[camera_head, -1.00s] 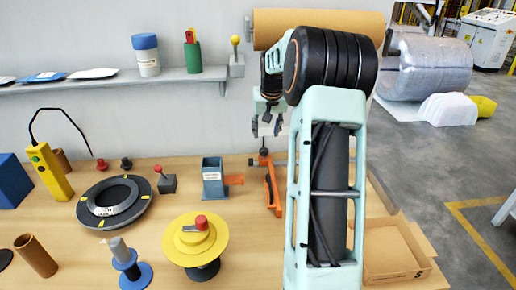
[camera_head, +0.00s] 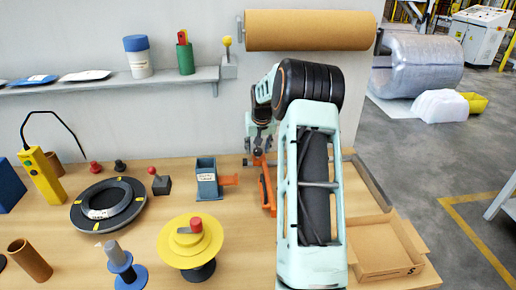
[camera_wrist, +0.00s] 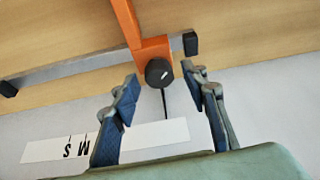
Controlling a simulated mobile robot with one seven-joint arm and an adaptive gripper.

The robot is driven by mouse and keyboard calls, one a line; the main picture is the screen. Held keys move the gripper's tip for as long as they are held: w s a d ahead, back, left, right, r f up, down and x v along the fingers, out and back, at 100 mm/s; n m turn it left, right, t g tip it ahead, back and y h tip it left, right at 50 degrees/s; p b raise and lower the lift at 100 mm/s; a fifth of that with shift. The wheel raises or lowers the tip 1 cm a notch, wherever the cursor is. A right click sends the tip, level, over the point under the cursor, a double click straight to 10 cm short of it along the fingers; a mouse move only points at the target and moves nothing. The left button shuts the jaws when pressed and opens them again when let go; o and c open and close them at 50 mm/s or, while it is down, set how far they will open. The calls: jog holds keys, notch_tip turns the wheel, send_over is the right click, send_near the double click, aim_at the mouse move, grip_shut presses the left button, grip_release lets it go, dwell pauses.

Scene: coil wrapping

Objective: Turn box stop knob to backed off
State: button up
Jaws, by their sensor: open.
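My gripper (camera_wrist: 161,80) is open, with one blue-padded finger on each side of the knob. The fingers look apart from it. In the head view my gripper (camera_head: 258,142) is at the top of the orange bracket (camera_head: 267,190), at the back of the bench, and the knob cannot be made out there.
A white strip with printed letters (camera_wrist: 165,134) lies behind the fingers in the wrist view. In the head view a blue-grey holder (camera_head: 207,182) stands left of the bracket. An open cardboard box (camera_head: 385,262) is at the right. A brown roll (camera_head: 310,30) hangs above.

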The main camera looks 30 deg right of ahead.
jog(key=shift+c, duration=0.2)
grip_shut()
jog(key=shift+n+y+p, duration=0.45)
jog(key=shift+n+y, duration=0.25)
jog(key=shift+n, duration=0.8)
jog(key=shift+o, duration=0.2)
grip_release()
